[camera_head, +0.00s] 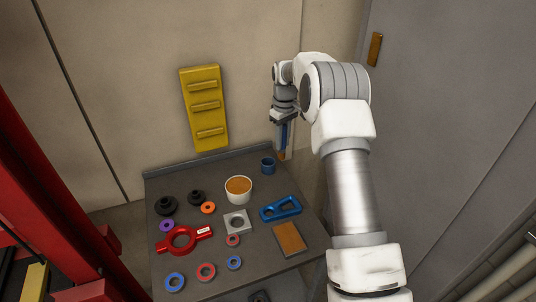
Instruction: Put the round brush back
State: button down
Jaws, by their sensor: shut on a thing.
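The round brush (283,140) looks slim and blue, with an orange-brown tip at its lower end. My gripper (284,121) is shut on its upper part and holds it near upright, tip down, at the back right of the table. A small blue cup (268,168) stands on the table just left of and below the brush tip in the picture. The brush appears apart from the cup. The fingers are small in this view, and the exact grip is partly hidden. A white cup (238,195) with orange-brown contents stands left of the blue cup.
The grey table (200,217) carries a blue link (281,208), a brown pad (290,239), a red ring tool (183,239), a square metal block (237,222) and several small rings. A yellow rack (204,107) hangs on the wall behind. A red post (45,180) stands left.

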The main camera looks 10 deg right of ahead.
jog(key=shift+w+a+f+p, duration=0.1)
jog(key=shift+w+a+f, duration=0.5)
jog(key=shift+f, duration=0.55)
jog(key=shift+w+a+f+p, duration=0.15)
jog(key=shift+w+a+f, duration=0.25)
jog(key=shift+a+f, duration=0.6)
jog(key=shift+w+a+f+p, duration=0.1)
jog(key=shift+w+a+f, duration=0.35)
jog(key=shift+f, duration=0.9)
jog(key=shift+f, duration=0.1)
jog(key=shift+f, duration=0.15)
jog(key=c, duration=0.7)
grip_release()
